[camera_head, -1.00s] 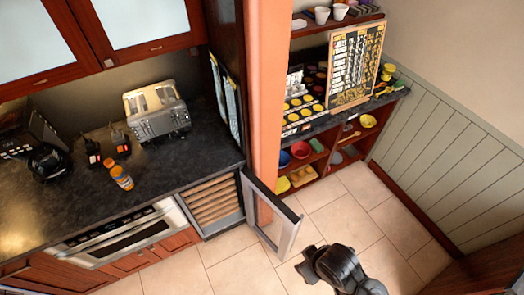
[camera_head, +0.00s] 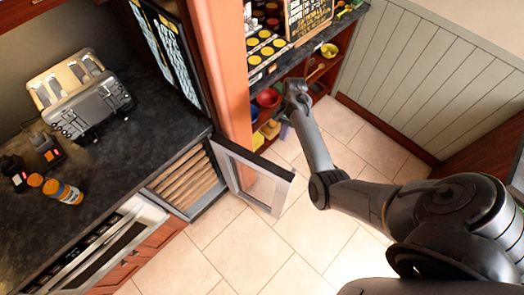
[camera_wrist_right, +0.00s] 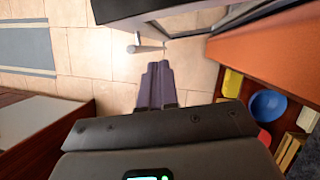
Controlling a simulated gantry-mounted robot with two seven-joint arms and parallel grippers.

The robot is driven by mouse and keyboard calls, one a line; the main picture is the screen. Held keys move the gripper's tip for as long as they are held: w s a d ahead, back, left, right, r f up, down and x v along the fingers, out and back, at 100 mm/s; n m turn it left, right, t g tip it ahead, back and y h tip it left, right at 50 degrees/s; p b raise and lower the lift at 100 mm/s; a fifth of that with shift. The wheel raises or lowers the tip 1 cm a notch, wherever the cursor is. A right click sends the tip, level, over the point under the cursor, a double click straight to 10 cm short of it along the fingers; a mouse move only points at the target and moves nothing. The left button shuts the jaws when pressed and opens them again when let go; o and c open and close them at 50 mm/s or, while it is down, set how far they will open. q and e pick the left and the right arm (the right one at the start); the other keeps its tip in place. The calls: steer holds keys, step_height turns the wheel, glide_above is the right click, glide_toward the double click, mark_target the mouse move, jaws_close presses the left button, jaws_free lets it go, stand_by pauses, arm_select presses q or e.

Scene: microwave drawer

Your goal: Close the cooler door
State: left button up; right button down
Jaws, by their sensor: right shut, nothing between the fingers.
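The cooler door (camera_head: 262,186) is a glass panel in a grey frame. It stands swung open beside the orange pillar, and the cooler (camera_head: 187,181) shows its wooden racks. My right gripper (camera_head: 294,92) is beyond the door, near the shelf unit and apart from the door in the head view. In the right wrist view its fingers (camera_wrist_right: 157,84) are together with nothing between them, over the floor tiles. A dark and grey frame edge, which looks like the door, shows at the top there. My left gripper is out of view.
The orange pillar (camera_head: 222,75) stands between the cooler and the open shelves. A blue bowl (camera_wrist_right: 267,105) sits on a shelf right of my fingers. The dark counter (camera_head: 130,150) holds a toaster (camera_head: 80,95) and bottles. The tiled floor (camera_head: 230,245) before the cooler is clear.

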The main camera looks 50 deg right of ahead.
arm_select(q)
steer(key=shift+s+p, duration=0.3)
steer(key=shift+p, duration=0.05)
arm_select(e)
steer(key=w+a+f+t, duration=0.1)
steer(key=w+a+f, duration=0.1)
steer(key=a+f, duration=0.4)
steer(key=shift+a+f, duration=0.25)
steer(key=shift+a, duration=0.55)
steer(key=shift+w, duration=0.15)
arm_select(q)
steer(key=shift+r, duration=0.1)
arm_select(e)
steer(key=shift+r, duration=0.1)
